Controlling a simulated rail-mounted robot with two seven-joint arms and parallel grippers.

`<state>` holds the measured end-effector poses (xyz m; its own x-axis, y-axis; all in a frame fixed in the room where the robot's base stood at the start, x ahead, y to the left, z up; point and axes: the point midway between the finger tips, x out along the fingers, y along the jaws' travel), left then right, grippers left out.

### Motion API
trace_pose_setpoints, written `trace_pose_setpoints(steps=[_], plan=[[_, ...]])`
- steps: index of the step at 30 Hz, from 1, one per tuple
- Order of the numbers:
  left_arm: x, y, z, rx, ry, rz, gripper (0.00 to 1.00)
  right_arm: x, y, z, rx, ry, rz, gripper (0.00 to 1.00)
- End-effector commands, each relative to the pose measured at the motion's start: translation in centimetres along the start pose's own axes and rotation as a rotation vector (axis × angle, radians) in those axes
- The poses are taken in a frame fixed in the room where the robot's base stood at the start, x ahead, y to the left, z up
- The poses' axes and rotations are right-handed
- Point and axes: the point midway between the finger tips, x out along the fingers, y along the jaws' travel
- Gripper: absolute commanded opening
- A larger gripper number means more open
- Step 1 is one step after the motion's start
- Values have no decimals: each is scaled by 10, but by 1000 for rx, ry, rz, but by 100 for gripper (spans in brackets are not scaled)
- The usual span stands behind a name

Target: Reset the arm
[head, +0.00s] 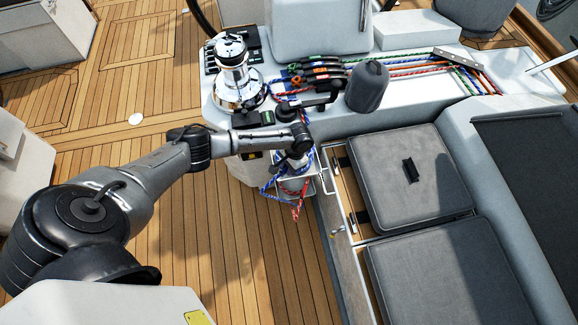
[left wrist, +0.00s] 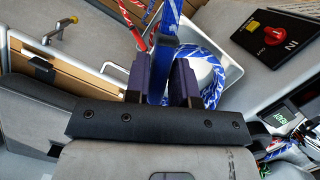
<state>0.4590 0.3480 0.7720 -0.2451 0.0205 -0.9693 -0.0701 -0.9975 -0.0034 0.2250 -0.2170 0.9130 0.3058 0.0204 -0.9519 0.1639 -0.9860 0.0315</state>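My left arm reaches in from the lower left in the head view. Its wrist is over the inner end of the white cockpit console, and the left gripper (head: 290,168) points down at coiled ropes there, mostly hidden by the wrist. In the left wrist view the two dark fingers of the left gripper (left wrist: 160,82) stand apart with a gap. A blue rope or strap (left wrist: 168,22) runs through or behind this gap; I cannot tell whether it touches the fingers. My right gripper is in neither view.
Red and blue ropes (head: 297,207) hang by a white bin (left wrist: 228,78). A chrome winch (head: 237,75) and a grey covered winch (head: 367,87) stand on the console. Grey seat cushions (head: 412,175) lie right. Teak deck (head: 215,240) is clear below the arm.

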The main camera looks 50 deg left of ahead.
Motion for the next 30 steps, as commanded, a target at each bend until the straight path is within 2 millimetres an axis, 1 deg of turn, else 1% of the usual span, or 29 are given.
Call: trace_pose_setpoints(steps=[1,7,12,20,30], plan=[[0,0,0,0,0,0,28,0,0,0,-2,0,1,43],[0,0,0,0,0,0,47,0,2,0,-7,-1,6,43],[0,0,0,0,-1,0,48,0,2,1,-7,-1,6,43],[0,0,0,0,0,0,73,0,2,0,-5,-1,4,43],[-2,0,1,0,0,0,73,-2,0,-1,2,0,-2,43]])
